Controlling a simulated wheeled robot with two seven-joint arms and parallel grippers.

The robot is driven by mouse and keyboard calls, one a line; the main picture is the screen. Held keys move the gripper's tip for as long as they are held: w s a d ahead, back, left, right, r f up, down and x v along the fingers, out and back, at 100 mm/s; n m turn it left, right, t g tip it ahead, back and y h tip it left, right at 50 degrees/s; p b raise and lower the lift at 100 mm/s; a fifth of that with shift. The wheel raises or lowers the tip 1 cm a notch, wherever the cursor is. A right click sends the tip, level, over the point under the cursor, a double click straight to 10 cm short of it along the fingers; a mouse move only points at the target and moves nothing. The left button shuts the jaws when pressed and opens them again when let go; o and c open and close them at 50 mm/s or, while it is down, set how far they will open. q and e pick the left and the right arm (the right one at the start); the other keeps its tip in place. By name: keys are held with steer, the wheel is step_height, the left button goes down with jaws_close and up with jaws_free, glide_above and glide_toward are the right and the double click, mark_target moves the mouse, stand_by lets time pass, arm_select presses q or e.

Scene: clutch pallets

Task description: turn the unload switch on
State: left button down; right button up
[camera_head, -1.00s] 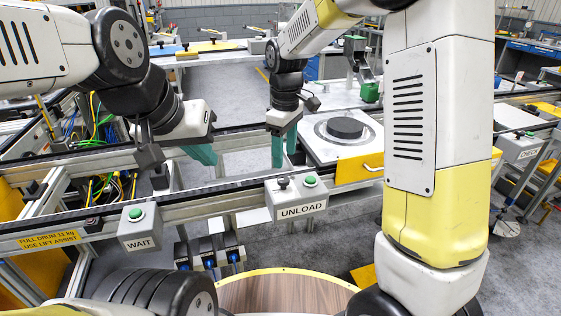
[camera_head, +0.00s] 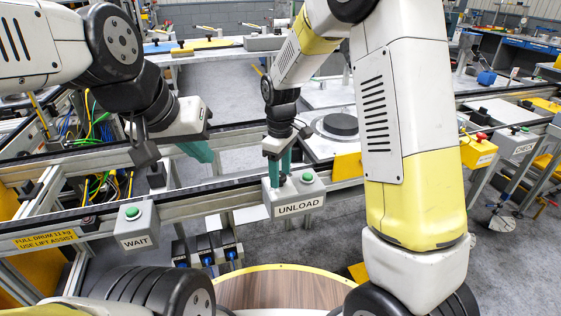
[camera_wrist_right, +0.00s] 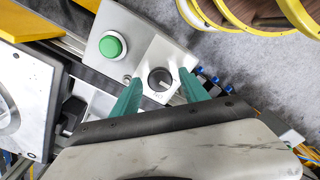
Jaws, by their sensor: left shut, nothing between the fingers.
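The grey UNLOAD box (camera_head: 299,197) sits on the front rail, with a green button (camera_head: 307,178) on its right. Its black rotary switch shows clearly in the right wrist view (camera_wrist_right: 159,80), a knob with a small white mark. My right gripper (camera_head: 281,178) points down over that switch in the head view. In the right wrist view its teal fingers (camera_wrist_right: 160,88) are apart, one on each side of the knob. Contact with the knob cannot be told. My left gripper (camera_head: 205,158) is shut and empty above the rail, left of the box.
A WAIT box (camera_head: 137,226) with a green button stands further left on the rail. A dark disc (camera_head: 341,124) lies on a plate behind the UNLOAD box. A round wooden top with a yellow rim (camera_head: 283,288) is in front. A CHECK box (camera_head: 518,146) is at right.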

jaws_close()
steer(key=m, duration=0.5)
steer(key=shift+m, duration=0.4)
steer(key=m, duration=0.5)
steer(key=shift+m, duration=0.7)
steer(key=shift+o, duration=1.1)
jaws_free()
